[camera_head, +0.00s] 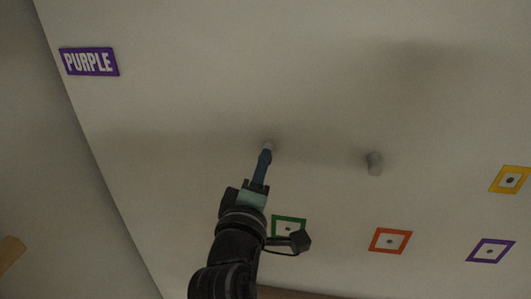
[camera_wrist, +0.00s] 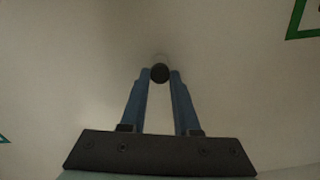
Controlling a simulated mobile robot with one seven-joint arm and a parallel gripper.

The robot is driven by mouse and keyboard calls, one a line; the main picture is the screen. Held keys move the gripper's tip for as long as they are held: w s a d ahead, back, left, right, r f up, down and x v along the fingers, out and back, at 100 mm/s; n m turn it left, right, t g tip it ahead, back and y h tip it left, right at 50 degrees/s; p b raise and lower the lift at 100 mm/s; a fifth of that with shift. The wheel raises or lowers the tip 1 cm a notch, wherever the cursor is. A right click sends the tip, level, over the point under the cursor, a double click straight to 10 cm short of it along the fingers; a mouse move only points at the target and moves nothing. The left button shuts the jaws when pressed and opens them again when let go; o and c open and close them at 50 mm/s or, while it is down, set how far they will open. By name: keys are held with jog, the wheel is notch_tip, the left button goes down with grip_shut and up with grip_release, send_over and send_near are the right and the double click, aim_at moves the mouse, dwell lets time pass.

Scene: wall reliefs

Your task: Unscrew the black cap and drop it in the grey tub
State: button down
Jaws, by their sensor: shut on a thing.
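The black cap (camera_wrist: 160,73) shows as a dark round end between my fingertips in the wrist view. A pale stub (camera_wrist: 161,57) shows just behind it, by the wall. My gripper (camera_wrist: 160,76) has blue fingers and is shut on the cap. In the head view my gripper (camera_head: 265,153) reaches up to the pale stub (camera_head: 268,145) on the wall, and my fingers hide the cap there. I cannot tell how far the cap is turned. The grey tub is not in view in either picture.
A grey peg (camera_head: 374,163) sticks out of the wall to the right. Green (camera_head: 289,227), orange (camera_head: 390,240), purple (camera_head: 490,251) and yellow (camera_head: 510,180) framed squares are lower and right. A PURPLE sign (camera_head: 89,62) is at upper left. The wall around my gripper is bare.

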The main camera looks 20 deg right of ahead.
jog(key=n+p, duration=0.2)
jog(key=n, duration=0.3)
jog(key=shift+p, duration=0.3)
jog(key=c, duration=0.9)
grip_release()
jog(key=shift+o, duration=0.2)
jog(key=shift+f, duration=0.1)
